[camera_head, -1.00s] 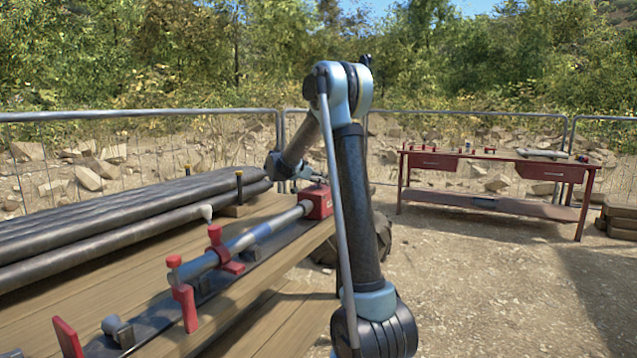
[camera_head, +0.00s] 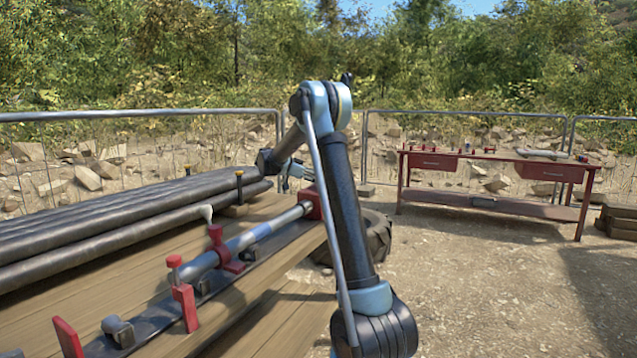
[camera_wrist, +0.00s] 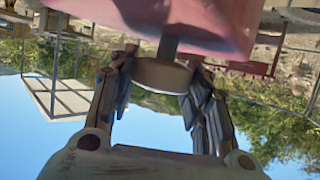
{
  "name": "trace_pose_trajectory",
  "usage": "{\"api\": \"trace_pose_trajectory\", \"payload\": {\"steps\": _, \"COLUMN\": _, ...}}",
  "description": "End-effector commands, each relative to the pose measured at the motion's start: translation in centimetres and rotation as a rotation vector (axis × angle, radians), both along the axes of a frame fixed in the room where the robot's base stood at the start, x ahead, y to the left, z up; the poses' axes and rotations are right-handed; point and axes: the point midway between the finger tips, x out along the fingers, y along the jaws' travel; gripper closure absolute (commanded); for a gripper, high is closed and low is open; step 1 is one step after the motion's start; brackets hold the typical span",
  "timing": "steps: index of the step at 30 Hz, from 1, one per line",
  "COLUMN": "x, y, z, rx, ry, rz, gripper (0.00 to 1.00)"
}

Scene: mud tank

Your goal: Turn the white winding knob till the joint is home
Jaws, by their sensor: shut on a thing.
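A grey pipe (camera_head: 240,244) with a paler section (camera_head: 288,220) lies in red clamps (camera_head: 217,242) on a dark rail. Its far end meets a red housing (camera_head: 314,206), partly hidden behind my arm. In the wrist view, a shaft leads from the red housing (camera_wrist: 170,18) to a pale round winding knob (camera_wrist: 160,76). My gripper (camera_wrist: 160,70) has one finger on each side of the knob and is shut on it. The knob is hidden in the head view, and the seating of the joint cannot be made out.
Long dark pipes (camera_head: 110,222) are stacked left of the rail on the timber bench (camera_head: 250,308). A tyre (camera_head: 376,238) stands behind my arm. A red workbench (camera_head: 480,168) with small items is at the right. Wire fencing (camera_head: 90,118) runs behind. Open gravel lies at right.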

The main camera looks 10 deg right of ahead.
Motion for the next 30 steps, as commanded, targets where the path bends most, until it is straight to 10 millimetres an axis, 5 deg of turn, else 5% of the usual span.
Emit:
{"api": "trace_pose_trajectory", "payload": {"steps": 6, "x": 0.4, "y": 0.2, "z": 0.1, "rx": 0.0, "ry": -0.004, "rz": 0.01, "gripper": 0.79}}
{"api": "trace_pose_trajectory", "payload": {"steps": 7, "x": 0.4, "y": 0.2, "z": 0.1, "rx": 0.0, "ry": -0.004, "rz": 0.01, "gripper": 0.49}}
{"api": "trace_pose_trajectory", "payload": {"steps": 9, "x": 0.3, "y": 0.2, "z": 0.1, "rx": 0.0, "ry": -0.004, "rz": 0.009, "gripper": 0.37}}
{"api": "trace_pose_trajectory", "payload": {"steps": 21, "x": 0.1, "y": 0.4, "z": 0.2, "rx": -0.001, "ry": -0.002, "rz": 0.005, "gripper": 0.37}}
{"api": "trace_pose_trajectory", "payload": {"steps": 30, "x": -0.7, "y": 4.8, "z": 1.9, "rx": -0.001, "ry": -0.002, "rz": 0.007, "gripper": 0.37}}
